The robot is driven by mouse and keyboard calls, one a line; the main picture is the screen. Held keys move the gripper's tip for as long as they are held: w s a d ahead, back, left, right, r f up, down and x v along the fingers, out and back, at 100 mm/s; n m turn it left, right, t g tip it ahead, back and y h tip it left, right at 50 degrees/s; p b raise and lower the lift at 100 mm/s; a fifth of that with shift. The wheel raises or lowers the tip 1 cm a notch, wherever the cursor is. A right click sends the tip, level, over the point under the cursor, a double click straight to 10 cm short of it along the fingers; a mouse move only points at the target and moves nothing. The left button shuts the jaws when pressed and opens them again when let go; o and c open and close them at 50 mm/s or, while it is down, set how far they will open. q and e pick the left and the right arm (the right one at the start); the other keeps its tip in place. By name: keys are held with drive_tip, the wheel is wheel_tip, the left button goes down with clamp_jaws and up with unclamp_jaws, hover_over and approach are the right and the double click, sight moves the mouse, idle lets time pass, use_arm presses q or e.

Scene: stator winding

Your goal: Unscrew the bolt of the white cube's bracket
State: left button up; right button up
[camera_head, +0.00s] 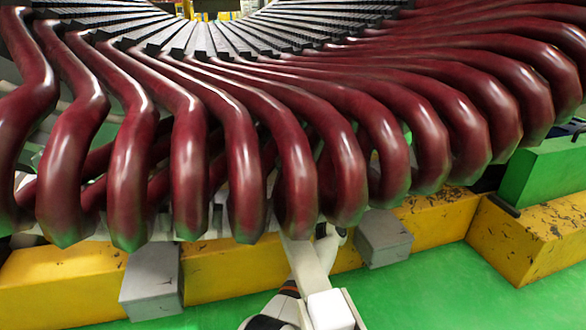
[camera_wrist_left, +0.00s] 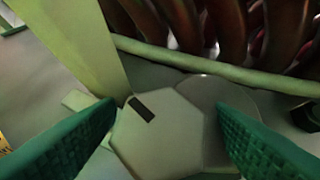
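In the left wrist view, the two green ridged fingers of my left gripper (camera_wrist_left: 167,108) are spread apart. A large pale hexagonal bolt head (camera_wrist_left: 170,135) with a small dark slot-like mark lies in the gap between them. I see no clear contact of the fingers with its sides. A paler round surface shows behind it. In the head view, a white cube (camera_head: 330,311) is at the bottom edge, by a pale bar (camera_head: 306,266), perhaps its bracket, that runs up under the coils. My left gripper's fingers are hidden there. My right gripper is not in view.
Thick dark red coils (camera_head: 245,165) hang across the head view, close above the bar. Yellow beams (camera_head: 235,272) with grey blocks (camera_head: 152,280) stand below them. A green block (camera_head: 545,172) is at the right. The green floor (camera_head: 430,295) is clear at lower right.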

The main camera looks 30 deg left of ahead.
use_arm(q)
drive_tip(key=shift+d, duration=0.1)
drive_tip(key=shift+s+d+f+p, duration=0.1)
drive_tip(key=shift+d+f+p, duration=0.2)
drive_tip(key=shift+p, duration=0.1)
drive_tip(key=p+v, duration=0.2)
drive_tip(key=v, duration=0.9)
